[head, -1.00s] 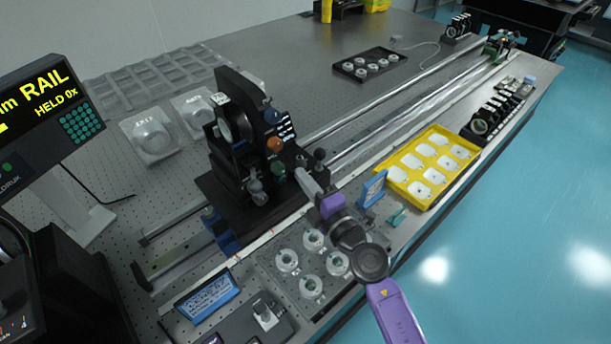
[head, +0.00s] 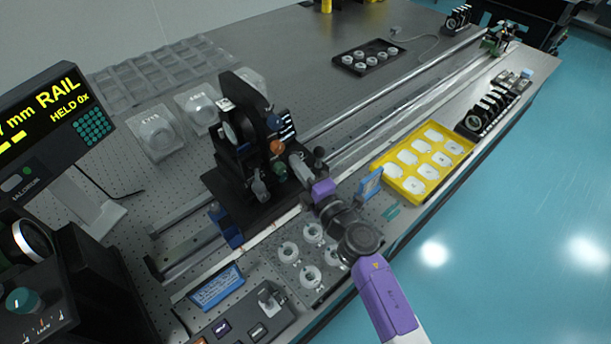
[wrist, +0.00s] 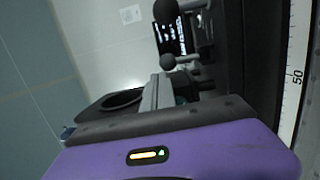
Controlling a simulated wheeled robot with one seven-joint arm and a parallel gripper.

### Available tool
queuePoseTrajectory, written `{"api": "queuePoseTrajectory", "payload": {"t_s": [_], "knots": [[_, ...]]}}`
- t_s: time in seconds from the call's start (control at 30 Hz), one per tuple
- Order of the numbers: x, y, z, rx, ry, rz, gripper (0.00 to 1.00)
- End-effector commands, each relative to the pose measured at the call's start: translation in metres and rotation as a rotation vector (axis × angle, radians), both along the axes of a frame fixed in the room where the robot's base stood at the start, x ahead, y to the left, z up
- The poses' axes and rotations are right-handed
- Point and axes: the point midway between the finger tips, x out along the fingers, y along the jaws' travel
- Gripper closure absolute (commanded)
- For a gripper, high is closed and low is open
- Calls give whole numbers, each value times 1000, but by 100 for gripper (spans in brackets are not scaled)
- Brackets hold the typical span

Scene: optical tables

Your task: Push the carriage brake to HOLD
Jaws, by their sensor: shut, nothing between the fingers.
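The black carriage (head: 240,185) sits across the rails left of centre in the head view, bearing an upright optic mount. A dark ball-ended lever (head: 319,154), apparently the carriage brake, stands at its right side. Two dark ball knobs show in the wrist view, a near one (wrist: 167,61) and a larger one (wrist: 166,11) at the top edge. No HOLD mark is readable. My gripper (head: 297,162), with grey fingers and a purple body, is shut and empty beside the carriage, just left of the lever. Its fingers (wrist: 154,92) point toward the knobs; contact cannot be told.
A display (head: 45,115) reads RAIL and HELD 0x. A yellow tray (head: 398,191) and a blue sign (head: 370,184) stand right of my arm. Long rails (head: 400,93) run toward the back right.

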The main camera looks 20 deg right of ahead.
Motion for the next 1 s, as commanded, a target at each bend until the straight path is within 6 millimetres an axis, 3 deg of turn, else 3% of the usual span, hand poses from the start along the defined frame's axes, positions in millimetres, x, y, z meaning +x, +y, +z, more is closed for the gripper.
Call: {"api": "queuePoseTrajectory", "payload": {"t_s": [0.43, 0.8, 1.0], "knots": [[1, 1, 1, 0, 1, 0, 100], [-52, -7, -2, 0, 2, 0, 100], [-70, -9, -2, 0, 1, 0, 100]]}}
